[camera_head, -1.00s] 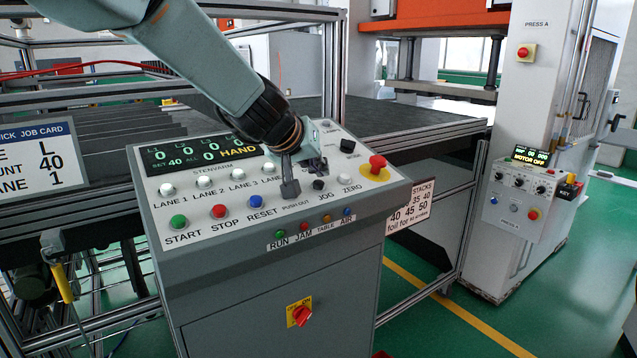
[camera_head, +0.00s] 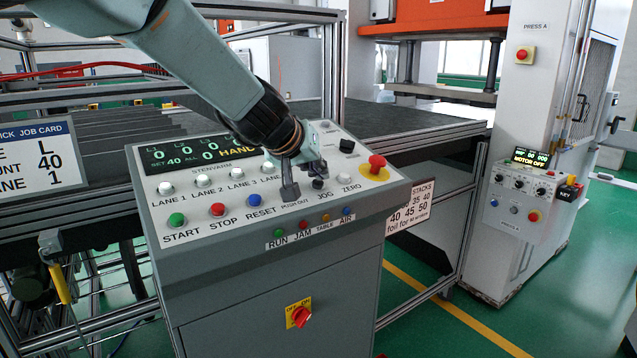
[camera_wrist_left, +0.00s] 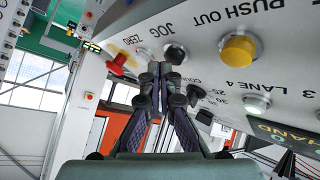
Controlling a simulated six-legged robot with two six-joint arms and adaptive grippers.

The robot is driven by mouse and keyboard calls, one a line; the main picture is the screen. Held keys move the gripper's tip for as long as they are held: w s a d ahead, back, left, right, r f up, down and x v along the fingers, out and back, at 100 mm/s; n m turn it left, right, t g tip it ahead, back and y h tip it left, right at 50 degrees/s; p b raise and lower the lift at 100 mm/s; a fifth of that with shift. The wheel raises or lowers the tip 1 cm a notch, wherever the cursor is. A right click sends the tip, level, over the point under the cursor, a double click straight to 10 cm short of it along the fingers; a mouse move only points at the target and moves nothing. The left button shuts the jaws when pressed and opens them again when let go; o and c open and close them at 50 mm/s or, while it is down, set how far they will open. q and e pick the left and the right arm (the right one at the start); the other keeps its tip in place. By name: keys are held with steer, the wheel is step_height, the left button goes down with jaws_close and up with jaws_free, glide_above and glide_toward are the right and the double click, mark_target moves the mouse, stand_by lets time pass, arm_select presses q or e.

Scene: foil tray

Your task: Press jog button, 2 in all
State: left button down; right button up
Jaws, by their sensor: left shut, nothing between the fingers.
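The jog button (camera_head: 318,185) is a small black cap on the sloped panel, above the word JOG. It also shows as a dark round cap in the left wrist view (camera_wrist_left: 175,54). My left gripper (camera_head: 317,175) reaches down from the upper left, with its tips close above the jog button in the head view. In the left wrist view my left gripper (camera_wrist_left: 155,70) has its fingers together and empty, tips beside the jog button. Whether they touch it I cannot tell. My right gripper is not in view.
The white zero button (camera_wrist_left: 145,54) and red emergency stop (camera_head: 377,163) are to the right of jog. The yellow push-out button (camera_wrist_left: 240,48) is on its other side. The panel display (camera_head: 195,152) shows zeros, 40 and HAND. A black knob (camera_head: 347,146) stands behind.

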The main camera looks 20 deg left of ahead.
arm_select(q)
steer(key=shift+w+a+f+b, duration=0.1)
steer(key=shift+a+f+b, duration=0.05)
steer(key=shift+f+b, duration=0.3)
stand_by(0.3)
steer(key=shift+r, duration=0.15)
steer(key=shift+r+p, duration=0.7)
steer(key=shift+r, duration=0.05)
steer(key=shift+d, duration=0.2)
steer(key=shift+s+d+r+p, duration=0.15)
steer(key=shift+s+r+p, duration=0.05)
steer(key=shift+r+p, duration=0.6)
steer(key=r, duration=0.1)
steer(key=r+p, duration=0.1)
steer(key=r, duration=0.1)
steer(key=shift+s+d+p, duration=0.35)
steer(key=shift+d, duration=0.05)
stand_by(1.0)
